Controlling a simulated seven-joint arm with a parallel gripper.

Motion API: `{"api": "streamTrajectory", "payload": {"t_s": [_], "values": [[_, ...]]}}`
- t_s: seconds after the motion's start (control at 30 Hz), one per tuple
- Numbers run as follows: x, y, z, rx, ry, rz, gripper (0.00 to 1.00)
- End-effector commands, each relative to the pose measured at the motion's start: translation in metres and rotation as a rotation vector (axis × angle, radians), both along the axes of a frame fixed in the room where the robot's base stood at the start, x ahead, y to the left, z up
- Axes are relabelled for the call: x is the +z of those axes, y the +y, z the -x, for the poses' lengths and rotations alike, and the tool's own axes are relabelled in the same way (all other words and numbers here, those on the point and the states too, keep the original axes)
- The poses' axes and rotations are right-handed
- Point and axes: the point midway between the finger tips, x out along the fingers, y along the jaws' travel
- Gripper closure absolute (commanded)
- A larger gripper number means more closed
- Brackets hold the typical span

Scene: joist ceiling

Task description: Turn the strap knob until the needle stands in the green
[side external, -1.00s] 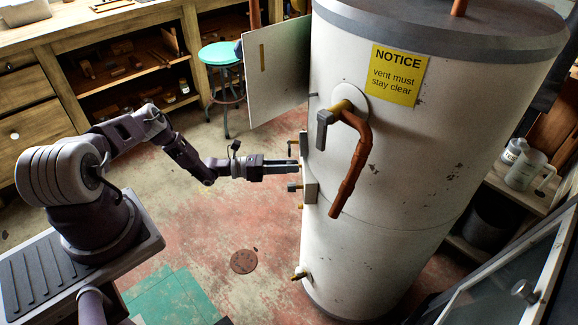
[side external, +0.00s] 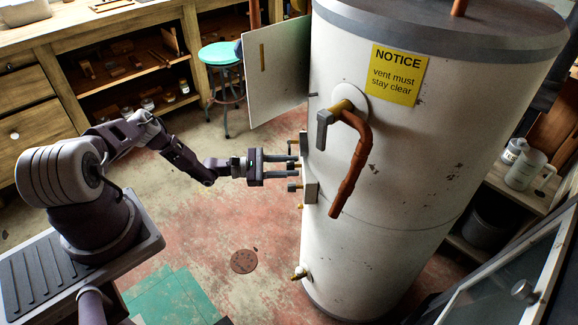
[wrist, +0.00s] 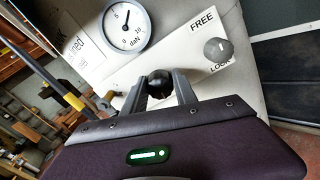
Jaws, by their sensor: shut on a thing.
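My gripper (wrist: 163,80) is shut on a dark round knob (wrist: 159,83), which sits between its two fingers in the wrist view; I take it to be the strap knob. In the side view my gripper (side external: 294,171) reaches the fittings on the left face of the white tank, and the knob is hard to make out there. A round white gauge (wrist: 125,27) marked in daN is up and left of the knob in the wrist view. Its dark needle points roughly upward, near the 5. I cannot make out a green band on the dial.
A grey lever knob (wrist: 218,50) between FREE and LOCK labels is right of my fingers. The white tank (side external: 400,150) has a copper pipe (side external: 357,170) and an open door panel (side external: 275,75). A teal stool (side external: 220,54) stands behind. The floor is mostly clear.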

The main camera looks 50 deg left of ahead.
Motion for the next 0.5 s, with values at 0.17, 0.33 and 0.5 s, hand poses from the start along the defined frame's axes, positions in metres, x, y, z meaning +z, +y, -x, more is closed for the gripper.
{"api": "streamTrajectory", "payload": {"t_s": [0.17,0.33,0.5], "values": [[-0.0006,0.0008,0.0004,0.001,-0.026,-0.034,1.0],[-0.0005,0.0007,0.0003,0.001,-0.038,-0.048,1.0],[-0.0005,0.0007,0.0003,0.001,-0.038,-0.049,1.0]]}}
